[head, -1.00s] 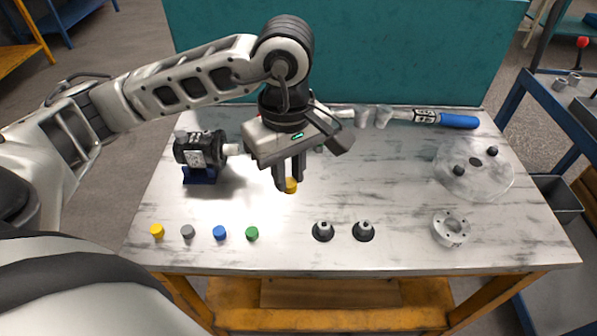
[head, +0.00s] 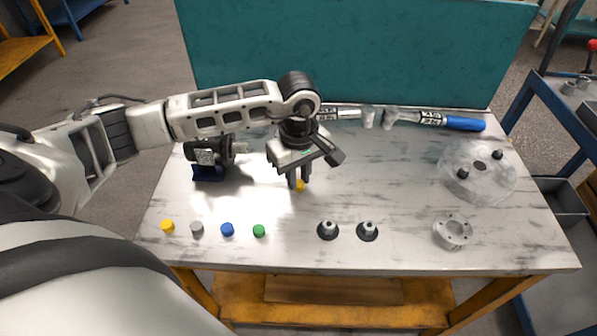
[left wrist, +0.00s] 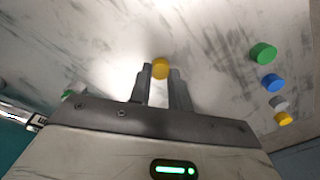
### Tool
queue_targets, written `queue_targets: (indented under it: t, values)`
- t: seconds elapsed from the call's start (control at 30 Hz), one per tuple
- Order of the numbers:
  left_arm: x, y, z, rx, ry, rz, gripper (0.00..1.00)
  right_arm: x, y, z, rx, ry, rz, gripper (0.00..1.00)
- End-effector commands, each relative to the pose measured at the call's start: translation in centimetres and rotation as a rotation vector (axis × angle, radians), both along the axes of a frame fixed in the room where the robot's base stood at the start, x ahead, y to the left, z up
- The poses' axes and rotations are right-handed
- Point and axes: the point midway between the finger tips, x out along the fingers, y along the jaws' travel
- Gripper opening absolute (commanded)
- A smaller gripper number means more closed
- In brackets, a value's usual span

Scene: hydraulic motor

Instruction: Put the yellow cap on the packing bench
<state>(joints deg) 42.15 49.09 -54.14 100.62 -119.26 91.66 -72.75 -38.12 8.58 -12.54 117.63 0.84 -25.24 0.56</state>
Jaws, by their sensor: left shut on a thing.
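A yellow cap (head: 301,186) is held between the fingertips of my left gripper (head: 299,184), over the middle of the marbled table (head: 400,200). The gripper points down. In the left wrist view the yellow cap (left wrist: 160,68) shows at the tips of the two fingers. I cannot tell if it touches the tabletop. A second yellow cap (head: 167,226) stands at the left end of a row near the table's front edge. My right gripper is not in view. No bench is labelled, so I cannot tell which is the packing bench.
Grey (head: 197,229), blue (head: 227,229) and green (head: 259,231) caps continue the row. A black motor (head: 208,157) is left of the gripper. Two dark cones (head: 328,230), a ring flange (head: 453,230), a clear disc (head: 478,172) and a blue-handled tool (head: 463,123) lie rightward. The table's middle right is clear.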

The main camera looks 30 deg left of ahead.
Motion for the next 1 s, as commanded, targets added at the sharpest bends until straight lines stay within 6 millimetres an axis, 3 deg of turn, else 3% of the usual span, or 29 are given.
queue_targets:
  t: [0.23,0.27,0.3,0.33,0.73,1.0]
  values:
    - [0.0,0.0,-0.5,0.000,0.000,0.000,0.00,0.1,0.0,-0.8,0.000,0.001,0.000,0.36]
    - [0.0,0.0,-0.4,0.000,0.000,0.000,0.25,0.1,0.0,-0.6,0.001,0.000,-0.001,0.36]
    - [0.0,0.0,-0.3,0.000,0.000,0.000,0.36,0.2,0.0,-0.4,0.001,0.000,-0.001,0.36]
    - [0.0,0.0,-0.3,0.000,0.000,0.000,0.41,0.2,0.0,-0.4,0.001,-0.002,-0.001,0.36]
    - [0.1,0.0,0.5,0.000,-0.002,0.001,0.41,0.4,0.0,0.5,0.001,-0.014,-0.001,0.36]
    - [0.1,0.0,5.8,0.000,-0.007,0.000,0.41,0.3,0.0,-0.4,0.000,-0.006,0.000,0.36]
